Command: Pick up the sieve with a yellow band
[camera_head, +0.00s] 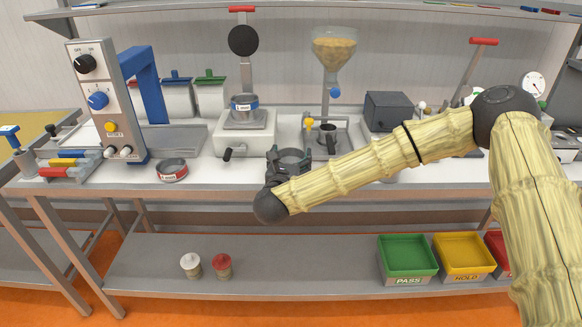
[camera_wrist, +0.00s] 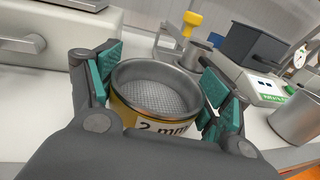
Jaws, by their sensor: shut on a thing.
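The sieve with a yellow band (camera_wrist: 120,113) is a round metal sieve with a mesh floor, its label reading "2 mm". In the wrist view it sits upright between the teal pads of my gripper (camera_wrist: 165,88), which is shut on it from both sides. In the head view my gripper (camera_head: 289,160) is over the front of the bench, and its fingers hide most of the sieve. I cannot tell whether the sieve touches the bench top.
A red-banded sieve (camera_head: 172,170) lies on the bench to the left. A blue-banded sieve (camera_head: 244,108) sits on a white device (camera_head: 244,140) behind. A dark box (camera_wrist: 254,45) and a metal cup (camera_wrist: 296,118) stand to the right. Bins (camera_head: 406,258) are on the lower shelf.

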